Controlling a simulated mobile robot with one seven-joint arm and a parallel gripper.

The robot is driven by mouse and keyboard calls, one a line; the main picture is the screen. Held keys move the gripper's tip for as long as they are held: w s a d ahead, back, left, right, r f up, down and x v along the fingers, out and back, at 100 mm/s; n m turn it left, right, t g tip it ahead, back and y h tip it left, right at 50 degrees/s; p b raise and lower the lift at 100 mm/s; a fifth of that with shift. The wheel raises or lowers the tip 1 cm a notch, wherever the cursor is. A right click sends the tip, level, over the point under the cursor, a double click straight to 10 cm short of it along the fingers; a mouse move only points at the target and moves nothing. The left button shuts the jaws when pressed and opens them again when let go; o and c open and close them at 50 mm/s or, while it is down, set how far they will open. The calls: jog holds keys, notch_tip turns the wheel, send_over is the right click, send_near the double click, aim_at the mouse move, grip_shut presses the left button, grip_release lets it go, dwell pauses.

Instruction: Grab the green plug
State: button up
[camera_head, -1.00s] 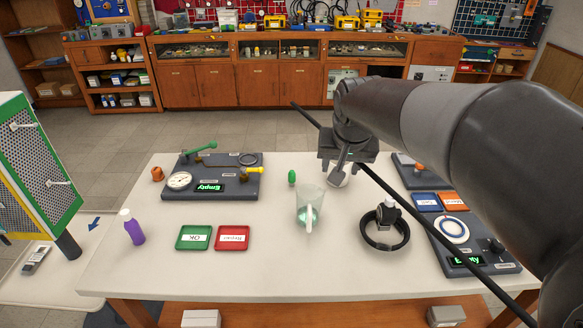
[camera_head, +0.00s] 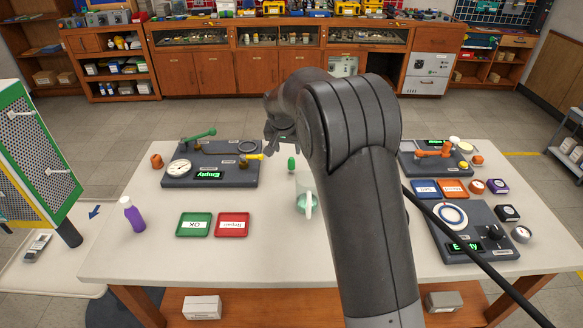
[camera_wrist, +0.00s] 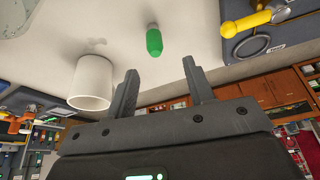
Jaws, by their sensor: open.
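The green plug (camera_head: 291,164) stands on the white table, right of the left test panel and behind the clear pitcher. In the wrist view the green plug (camera_wrist: 154,42) is just beyond the fingertips, roughly in line with the gap between them. My gripper (camera_wrist: 160,70) is open and empty, with its two dark fingers apart and not touching the plug. In the head view my gripper (camera_head: 272,138) is beyond the plug, near the table's far edge, and partly hidden by my arm.
The left panel (camera_head: 225,178) with a yellow-handled valve (camera_head: 251,157) is close left of the plug. The clear pitcher (camera_head: 304,208) stands in front, partly behind my arm. A white cylinder (camera_wrist: 91,82) is near one finger in the wrist view. Green and red trays (camera_head: 194,236) lie front left.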

aim_at(291, 160)
jog(key=x, duration=0.4)
jog(key=shift+d+f, duration=0.1)
jog(key=shift+f, duration=0.3)
jog(key=x, duration=0.5)
jog(key=shift+d+f, duration=0.3)
jog(key=shift+f, duration=0.05)
grip_shut()
